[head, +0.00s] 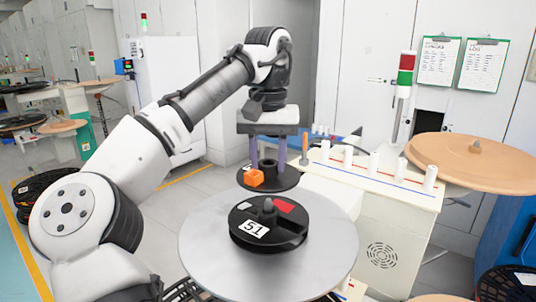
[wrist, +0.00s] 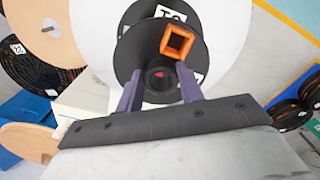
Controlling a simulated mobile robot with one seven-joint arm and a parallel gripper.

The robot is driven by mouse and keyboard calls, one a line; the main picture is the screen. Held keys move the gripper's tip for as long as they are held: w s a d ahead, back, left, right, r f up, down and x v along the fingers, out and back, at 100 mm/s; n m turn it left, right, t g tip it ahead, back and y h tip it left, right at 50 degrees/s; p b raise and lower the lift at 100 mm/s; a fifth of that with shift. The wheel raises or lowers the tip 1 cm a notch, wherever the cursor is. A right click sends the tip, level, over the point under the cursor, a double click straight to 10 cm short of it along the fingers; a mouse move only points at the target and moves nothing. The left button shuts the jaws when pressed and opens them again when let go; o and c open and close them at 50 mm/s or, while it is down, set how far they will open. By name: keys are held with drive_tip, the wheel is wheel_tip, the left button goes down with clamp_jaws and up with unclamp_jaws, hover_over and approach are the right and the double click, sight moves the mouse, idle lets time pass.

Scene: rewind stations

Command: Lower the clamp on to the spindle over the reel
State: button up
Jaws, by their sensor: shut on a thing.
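The clamp (head: 284,181) is a black disc with a raised hub and an orange block (head: 254,179) on it. My gripper (head: 267,166) has purple fingers and is shut on the clamp's hub, holding the clamp roughly level in the air. The black reel (head: 283,239), labelled 51, lies on a silver round table (head: 330,250). The grey spindle tip (head: 268,205) stands up from its middle, clear of the clamp. In the wrist view the clamp (wrist: 128,55) covers much of the reel. A small red patch shows through the hub's hole; the spindle is hidden there.
A cream cabinet (head: 385,215) with white cylinders and a signal tower (head: 404,85) stands to the right and behind. A tan round table (head: 480,160) is at the far right. More black reels (head: 45,195) lie at the left.

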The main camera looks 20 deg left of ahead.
sight(268, 203)
drive_tip(key=shift+f+b, duration=0.85)
drive_tip(key=shift+f, duration=1.15)
drive_tip(key=shift+p, duration=1.5)
drive_tip(key=shift+f+b, duration=0.65)
drive_tip(key=shift+f, duration=1.3)
drive_tip(key=o, duration=1.4)
drive_tip(key=shift+c, duration=0.2)
